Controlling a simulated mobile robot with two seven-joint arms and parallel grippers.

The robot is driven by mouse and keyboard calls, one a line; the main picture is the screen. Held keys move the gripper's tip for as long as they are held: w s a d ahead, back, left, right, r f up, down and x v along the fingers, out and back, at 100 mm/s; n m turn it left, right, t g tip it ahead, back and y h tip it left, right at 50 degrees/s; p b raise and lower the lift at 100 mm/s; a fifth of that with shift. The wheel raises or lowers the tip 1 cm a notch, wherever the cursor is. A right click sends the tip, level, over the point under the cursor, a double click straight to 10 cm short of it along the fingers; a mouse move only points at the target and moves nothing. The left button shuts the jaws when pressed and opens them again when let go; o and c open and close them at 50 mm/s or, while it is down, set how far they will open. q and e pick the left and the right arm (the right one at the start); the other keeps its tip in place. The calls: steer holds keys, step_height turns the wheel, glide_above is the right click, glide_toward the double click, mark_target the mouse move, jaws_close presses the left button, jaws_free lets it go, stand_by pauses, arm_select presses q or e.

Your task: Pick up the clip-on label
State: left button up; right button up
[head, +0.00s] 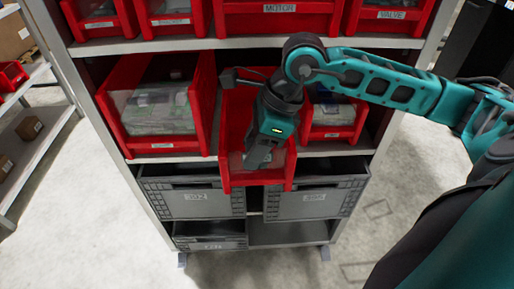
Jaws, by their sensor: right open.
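My right gripper (260,158) reaches down from the right over the middle red bin (230,105), with its fingers inside the bin's front part. It is open, though its fingers show only partly from here. Something pale and clear (283,162) lies in the bin beside the fingers; I cannot tell what it is. I cannot make out a loose clip-on label; my gripper and arm hide much of the bin's inside. My left gripper is not in view.
A red bin with packed parts (158,108) stands to the left, a smaller red bin (333,132) to the right. Upper bins carry white labels reading MOTOR (280,8) and VALVE (391,15). Grey crates (205,197) sit below. The floor at right is clear.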

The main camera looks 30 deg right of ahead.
steer(key=shift+c, duration=0.2)
jaws_close()
stand_by(0.3)
